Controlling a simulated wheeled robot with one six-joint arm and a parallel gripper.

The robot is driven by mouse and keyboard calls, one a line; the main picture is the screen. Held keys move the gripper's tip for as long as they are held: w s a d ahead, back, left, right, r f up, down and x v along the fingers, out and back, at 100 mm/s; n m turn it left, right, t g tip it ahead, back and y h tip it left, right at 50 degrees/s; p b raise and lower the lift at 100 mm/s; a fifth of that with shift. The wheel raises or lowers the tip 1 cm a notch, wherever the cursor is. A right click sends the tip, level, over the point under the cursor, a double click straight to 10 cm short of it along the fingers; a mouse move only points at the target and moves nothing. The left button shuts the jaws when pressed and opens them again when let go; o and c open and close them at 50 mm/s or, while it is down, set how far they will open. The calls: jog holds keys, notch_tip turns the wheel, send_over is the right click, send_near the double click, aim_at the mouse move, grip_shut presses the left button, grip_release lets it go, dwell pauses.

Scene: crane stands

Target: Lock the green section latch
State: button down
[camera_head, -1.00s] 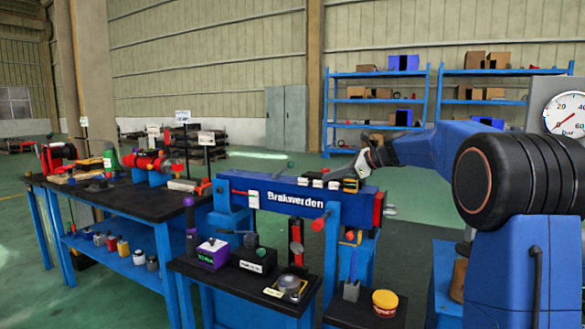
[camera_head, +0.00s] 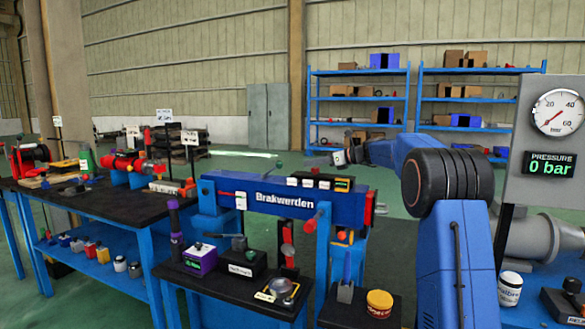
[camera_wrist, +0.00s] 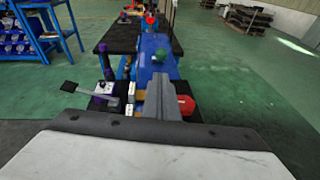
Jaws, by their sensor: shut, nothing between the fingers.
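A blue beam marked "Brakwerden" (camera_head: 225,187) stands on blue supports behind the front bench. A dark strip with several white labels and a green one at its right end (camera_head: 342,184) sits on top. A green ball knob (camera_head: 279,164) rises above the beam's top, and it also shows in the wrist view (camera_wrist: 160,56). I cannot tell which part is the green section latch. My gripper (camera_head: 312,160) is shut and empty, raised above the beam to the right of the green knob. Its closed grey fingers (camera_wrist: 160,84) point along the beam in the wrist view and hide part of it.
A red-ended lever (camera_head: 310,225) sticks out from the beam's front. A gauge panel reading 0 bar (camera_head: 548,165) stands at right. Green floor is open behind.

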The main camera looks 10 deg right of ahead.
aim_at(281, 167)
jog(key=x, duration=1)
jog(key=shift+r, duration=0.2)
jog(key=shift+a+r, duration=0.1)
jog(key=shift+r, duration=0.1)
